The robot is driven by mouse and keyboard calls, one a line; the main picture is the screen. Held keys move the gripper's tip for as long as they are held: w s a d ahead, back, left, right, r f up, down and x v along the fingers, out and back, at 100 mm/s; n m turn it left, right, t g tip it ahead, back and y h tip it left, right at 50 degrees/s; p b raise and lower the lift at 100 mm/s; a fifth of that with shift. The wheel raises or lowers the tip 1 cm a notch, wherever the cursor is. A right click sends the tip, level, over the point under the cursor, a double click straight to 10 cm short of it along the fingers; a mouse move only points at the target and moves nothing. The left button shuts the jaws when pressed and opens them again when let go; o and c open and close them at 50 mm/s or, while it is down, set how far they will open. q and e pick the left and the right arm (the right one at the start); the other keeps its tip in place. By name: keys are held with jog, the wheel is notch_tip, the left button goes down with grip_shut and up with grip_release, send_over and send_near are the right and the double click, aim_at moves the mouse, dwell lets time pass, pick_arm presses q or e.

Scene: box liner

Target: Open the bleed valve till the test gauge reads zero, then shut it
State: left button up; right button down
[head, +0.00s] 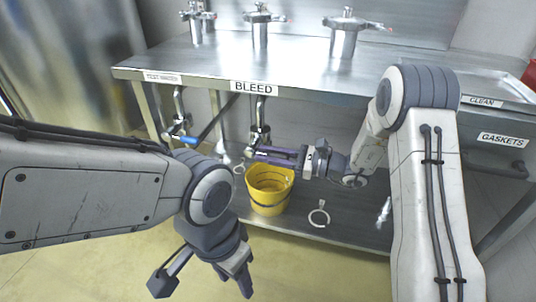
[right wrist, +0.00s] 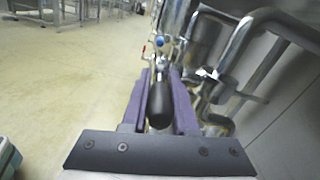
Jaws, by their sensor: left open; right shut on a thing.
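The BLEED label (head: 254,87) is on the bench's front edge, with piping and a bleed valve (head: 260,134) below it. My right gripper (head: 256,153) reaches in from the right at the valve. In the right wrist view, its purple fingers (right wrist: 160,95) are shut on a dark rounded handle (right wrist: 160,105), seen end-on. The handle's turn angle is unclear. A small round blue part (right wrist: 161,42) lies beyond the fingers; I cannot tell whether it is the gauge. No gauge reading is legible. My left gripper (head: 203,282) is open and empty at the lower left, apart from the valve.
A yellow bucket (head: 269,190) stands on the lower shelf below my right gripper. A blue-handled fitting (head: 184,139) is left of the valve. A ring clamp (head: 319,215) lies on the shelf. Metal fittings (head: 343,36) stand on the bench. Open floor lies in front.

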dwell(0.5)
jog(key=shift+r+p, duration=0.2)
jog(key=shift+p, duration=0.3)
jog(key=h+p, duration=0.2)
jog(key=p, duration=0.1)
jog(key=r+g+h+p, duration=0.1)
jog(key=p, duration=0.3)
jog(key=r+h+p, duration=0.1)
jog(key=h+p, duration=0.1)
jog(key=p, duration=0.2)
jog(key=shift+w+a+r+g+h, duration=0.1)
jog(key=shift+a+r+g+h, duration=0.2)
jog(key=shift+g, duration=0.1)
jog(key=shift+f+h+p, duration=0.1)
jog(key=shift+h+p, duration=0.6)
jog(key=shift+p, duration=0.3)
jog(key=shift+a, duration=0.1)
jog(key=c, duration=0.7)
grip_release()
jog(key=p+v, duration=0.1)
jog(key=v, duration=0.6)
jog(key=shift+w+d, duration=0.1)
jog(key=shift+d, duration=0.15)
